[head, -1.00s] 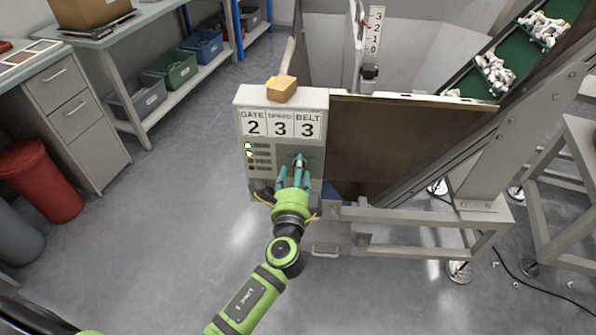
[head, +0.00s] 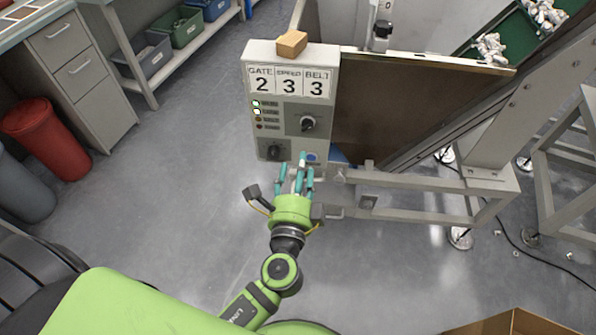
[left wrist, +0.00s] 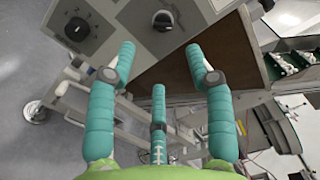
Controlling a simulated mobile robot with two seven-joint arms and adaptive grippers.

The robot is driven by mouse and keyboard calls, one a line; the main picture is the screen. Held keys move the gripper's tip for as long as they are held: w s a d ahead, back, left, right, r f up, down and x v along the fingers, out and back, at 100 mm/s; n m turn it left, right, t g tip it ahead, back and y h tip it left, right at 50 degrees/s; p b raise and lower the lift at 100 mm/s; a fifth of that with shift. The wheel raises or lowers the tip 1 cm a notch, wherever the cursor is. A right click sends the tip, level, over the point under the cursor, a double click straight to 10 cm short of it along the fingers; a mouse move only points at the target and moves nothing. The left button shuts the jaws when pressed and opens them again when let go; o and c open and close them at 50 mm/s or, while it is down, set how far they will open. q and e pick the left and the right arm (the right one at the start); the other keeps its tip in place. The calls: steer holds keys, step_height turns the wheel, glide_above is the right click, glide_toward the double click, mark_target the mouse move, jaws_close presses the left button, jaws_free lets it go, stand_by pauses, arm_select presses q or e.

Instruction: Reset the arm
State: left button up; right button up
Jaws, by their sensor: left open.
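My left gripper (head: 295,178) has teal fingers on a green palm. It is in front of the lower edge of the grey control box (head: 290,50) in the head view. In the left wrist view its fingers (left wrist: 160,70) are spread apart with nothing between them. The box shows GATE 2, SPEED 3, BELT 3. A black knob (head: 308,123) is on its right side, and a second knob (head: 275,150) is lower left. Both knobs also show at the top of the left wrist view, clear of the fingers. My right gripper is not in view.
A small wooden block (head: 291,43) sits on top of the box. A brown panel (head: 400,110) and a sloping green conveyor (head: 515,40) with pale parts stand to the right. An open cardboard box (head: 515,322) is at the bottom right.

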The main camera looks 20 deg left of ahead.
arm_select(q)
steer(key=shift+s+d, duration=0.1)
steer(key=shift+s, duration=0.15)
stand_by(0.3)
steer(key=s+a+f+n+g+h+p, duration=0.15)
steer(key=s+f+g, duration=0.3)
steer(key=f, duration=0.95)
steer(key=s+f+n+g+h+p, duration=0.1)
steer(key=s+f+n+g, duration=0.3)
steer(key=f, duration=1)
steer(key=s+a+f+n+g+p, duration=0.1)
steer(key=s+a+f+n+g, duration=0.1)
steer(key=s+f, duration=0.3)
steer(key=s+a+f+n+g+h+p, duration=0.1)
steer(key=s+a+f+n+g, duration=0.1)
steer(key=s, duration=1.1)
steer(key=s+a+f+n+g, duration=0.3)
steer(key=s+f+n, duration=0.3)
steer(key=s+f, duration=0.2)
steer(key=shift+s+g+p, duration=0.4)
steer(key=shift+s+g, duration=0.15)
steer(key=shift+s, duration=0.25)
steer(key=shift+f, duration=0.1)
stand_by(1.1)
